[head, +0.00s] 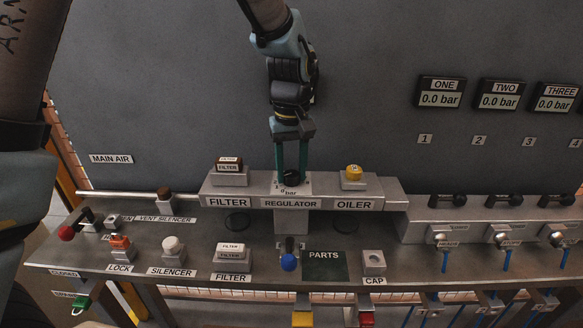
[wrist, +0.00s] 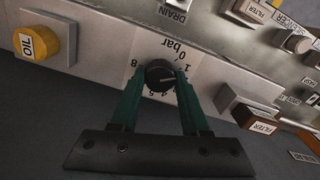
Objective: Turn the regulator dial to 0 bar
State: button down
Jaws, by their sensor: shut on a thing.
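The regulator dial (head: 291,178) is a small black knob on a pale plate marked in bar, above the REGULATOR label. My gripper (head: 290,172) reaches down from above, with its two green fingers on either side of the knob. In the wrist view the dial (wrist: 159,74) sits between the fingertips of my gripper (wrist: 158,80), which are shut on it. The scale plate (wrist: 168,50) shows 0 bar and several other numbers around the knob. A pale pointer line shows on the knob, towards the right in the wrist view, away from the 0 mark. The fingers hide part of the scale.
A FILTER block (head: 229,177) stands left of the dial and a yellow-capped OILER (head: 353,173) stands right. Displays ONE (head: 440,99), TWO (head: 500,100) and THREE (head: 554,104) read 0.0 bar.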

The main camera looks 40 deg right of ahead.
aim_at(291, 174)
jog(key=n+p, duration=0.1)
jog(key=n, duration=0.4)
jog(key=shift+n+p, duration=0.35)
jog(key=shift+n, duration=0.05)
dwell(0.4)
jog(key=shift+c, duration=1.9)
grip_release()
notch_tip(291, 174, up, 11)
jog(key=b, duration=0.2)
jog(key=shift+f, duration=0.1)
